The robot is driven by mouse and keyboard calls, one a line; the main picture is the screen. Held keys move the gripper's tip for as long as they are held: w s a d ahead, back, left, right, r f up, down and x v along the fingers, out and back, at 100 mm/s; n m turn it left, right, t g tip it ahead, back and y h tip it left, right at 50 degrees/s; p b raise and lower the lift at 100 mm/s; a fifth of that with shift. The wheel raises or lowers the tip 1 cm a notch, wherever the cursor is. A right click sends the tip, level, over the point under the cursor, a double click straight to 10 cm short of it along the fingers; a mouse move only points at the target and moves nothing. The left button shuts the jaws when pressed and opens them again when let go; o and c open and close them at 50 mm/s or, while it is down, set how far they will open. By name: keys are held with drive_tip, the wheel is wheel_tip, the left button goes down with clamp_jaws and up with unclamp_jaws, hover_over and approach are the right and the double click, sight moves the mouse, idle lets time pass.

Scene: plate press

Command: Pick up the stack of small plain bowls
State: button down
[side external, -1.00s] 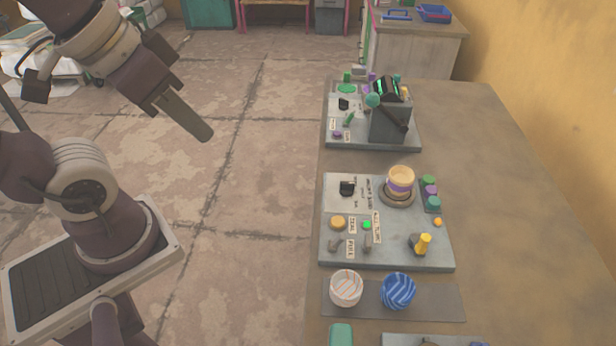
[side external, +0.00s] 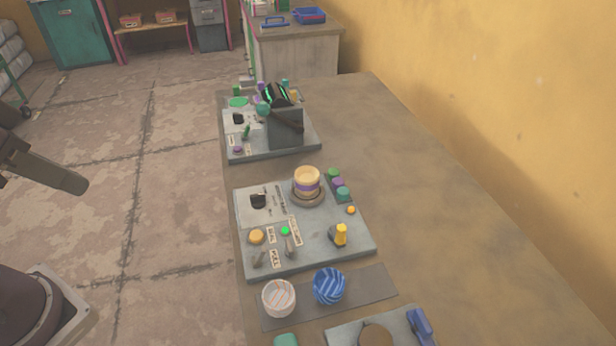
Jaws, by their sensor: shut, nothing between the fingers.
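A small stack-like pile of cream bowls with a purple layer (side external: 307,182) sits on a round base at the back of the middle panel. A white bowl with orange stripes (side external: 279,298) and a blue striped bowl (side external: 329,287) stand side by side on a dark grey mat (side external: 377,284) in front of that panel. Whether either holds more bowls inside is hard to tell. My gripper (side external: 80,185) is at the left edge of the picture, shut and empty. It is over the floor side, left of the table and apart from all the bowls.
The middle panel (side external: 335,262) carries buttons, levers and a yellow knob (side external: 340,235). Another panel with a dark upright machine (side external: 286,125) stands farther back. A panel with a blue handle (side external: 420,326) is partly cut off at the front. The table's right side (side external: 440,220) is clear.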

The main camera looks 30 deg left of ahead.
drive_tip(key=c, duration=0.5)
unclamp_jaws()
